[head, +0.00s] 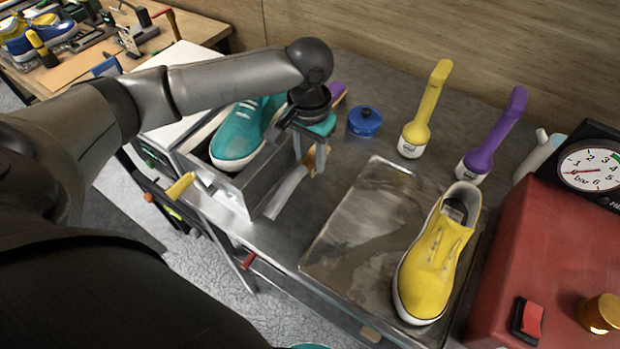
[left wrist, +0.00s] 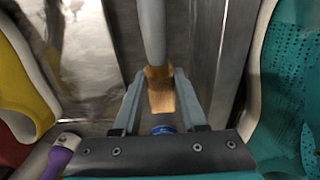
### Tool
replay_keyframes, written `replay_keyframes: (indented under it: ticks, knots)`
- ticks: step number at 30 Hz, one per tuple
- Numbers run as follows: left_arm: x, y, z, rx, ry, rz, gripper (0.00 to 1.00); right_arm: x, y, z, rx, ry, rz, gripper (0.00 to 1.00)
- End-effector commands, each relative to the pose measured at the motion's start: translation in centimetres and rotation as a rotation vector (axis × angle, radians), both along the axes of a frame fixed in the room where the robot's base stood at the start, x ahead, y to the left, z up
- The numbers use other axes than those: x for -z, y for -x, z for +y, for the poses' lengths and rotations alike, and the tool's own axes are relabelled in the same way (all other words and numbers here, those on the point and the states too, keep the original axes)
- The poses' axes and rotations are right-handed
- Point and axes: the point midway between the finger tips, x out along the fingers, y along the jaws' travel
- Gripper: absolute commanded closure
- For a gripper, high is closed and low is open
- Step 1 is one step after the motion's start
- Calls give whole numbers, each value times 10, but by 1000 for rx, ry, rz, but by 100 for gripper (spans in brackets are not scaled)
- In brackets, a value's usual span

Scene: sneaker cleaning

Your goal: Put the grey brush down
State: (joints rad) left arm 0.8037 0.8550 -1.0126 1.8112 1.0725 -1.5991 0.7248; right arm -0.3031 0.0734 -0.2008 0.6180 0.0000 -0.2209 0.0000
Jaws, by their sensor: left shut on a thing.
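The grey brush (head: 287,194) has a long light-grey handle and a tan head. My left gripper (head: 312,150) is shut on it near the tan part; the left wrist view shows the fingers (left wrist: 158,88) on either side of the brush's tan part (left wrist: 159,92). The brush is over the strip of metal bench between the box with the teal sneaker and the flat tray. I cannot tell whether it touches the bench. My right gripper is not in view.
The teal sneaker (head: 236,143) sits in a metal box (head: 240,189). A yellow sneaker (head: 434,258) stands on the tray (head: 340,231). Behind are a blue pot (head: 365,122), a yellow brush (head: 428,108) and a purple brush (head: 492,136). A red machine (head: 556,240) fills the right side.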

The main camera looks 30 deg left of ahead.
Motion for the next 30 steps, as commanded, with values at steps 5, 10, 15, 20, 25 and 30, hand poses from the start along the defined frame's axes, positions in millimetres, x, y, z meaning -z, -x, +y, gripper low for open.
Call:
replay_keyframes:
  ticks: [5,10,15,20,25,30]
  knots:
    - [25,0,0,1,1,-1,100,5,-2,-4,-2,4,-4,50]
    - [36,0,-1,1,1,0,100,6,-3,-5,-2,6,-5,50]
    - [62,0,0,0,0,2,100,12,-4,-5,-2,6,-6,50]
    - [70,0,0,1,0,-2,100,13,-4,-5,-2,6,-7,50]
    - [70,0,0,1,0,-2,100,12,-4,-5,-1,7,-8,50]
    - [73,0,-1,1,1,-1,54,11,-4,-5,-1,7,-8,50]
